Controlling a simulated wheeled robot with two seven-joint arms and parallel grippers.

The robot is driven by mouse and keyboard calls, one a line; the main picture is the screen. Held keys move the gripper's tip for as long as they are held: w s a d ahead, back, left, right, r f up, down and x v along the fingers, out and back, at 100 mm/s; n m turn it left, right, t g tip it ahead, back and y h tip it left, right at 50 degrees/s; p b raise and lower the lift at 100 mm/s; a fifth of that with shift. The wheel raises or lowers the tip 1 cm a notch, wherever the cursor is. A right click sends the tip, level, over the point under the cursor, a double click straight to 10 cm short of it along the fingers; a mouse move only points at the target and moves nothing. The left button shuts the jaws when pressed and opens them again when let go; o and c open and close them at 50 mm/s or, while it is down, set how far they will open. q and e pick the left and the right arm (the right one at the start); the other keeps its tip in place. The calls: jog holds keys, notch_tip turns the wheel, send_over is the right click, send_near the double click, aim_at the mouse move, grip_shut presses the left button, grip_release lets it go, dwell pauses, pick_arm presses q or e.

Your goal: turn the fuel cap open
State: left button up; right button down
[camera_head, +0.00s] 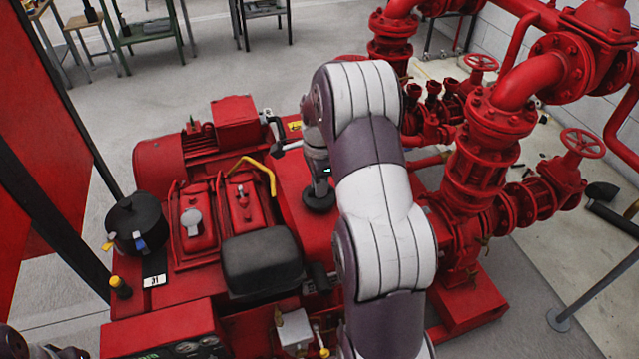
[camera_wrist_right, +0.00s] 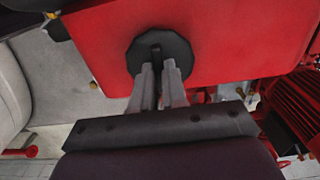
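The fuel cap (camera_head: 319,200) is a black, many-sided disc on the flat top of the red tank. It also shows in the right wrist view (camera_wrist_right: 178,48), with a raised ridge across its middle. My right gripper (camera_head: 318,178) points down at the cap. In the right wrist view, its two grey fingers (camera_wrist_right: 158,68) stand close together on either side of the ridge, with the tips over the cap. They appear closed on the ridge, and the rest of the cap stays visible around them. My left gripper is not in view.
The red engine (camera_head: 205,215) with a black box-shaped cover (camera_head: 262,262) lies left of the cap. A black canister (camera_head: 137,222) stands farther left. Red pipes and valves (camera_head: 480,150) crowd the right side. Open floor lies behind the pumpset.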

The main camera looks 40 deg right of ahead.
jog(key=n+p, duration=0.2)
jog(key=n, duration=0.1)
jog(key=shift+r+p, duration=0.2)
jog(key=shift+p, duration=0.15)
jog(key=n+p, duration=0.2)
jog(key=n, duration=0.3)
jog(key=shift+p, duration=0.3)
jog(key=n+p, duration=0.2)
jog(key=n, duration=0.3)
jog(key=shift+f, duration=0.1)
jog(key=shift+f+n+p, duration=0.1)
jog(key=shift+n+p, duration=0.55)
jog(key=shift+n, duration=1.85)
jog(key=c, duration=1.2)
grip_release()
jog(key=shift+o, duration=0.2)
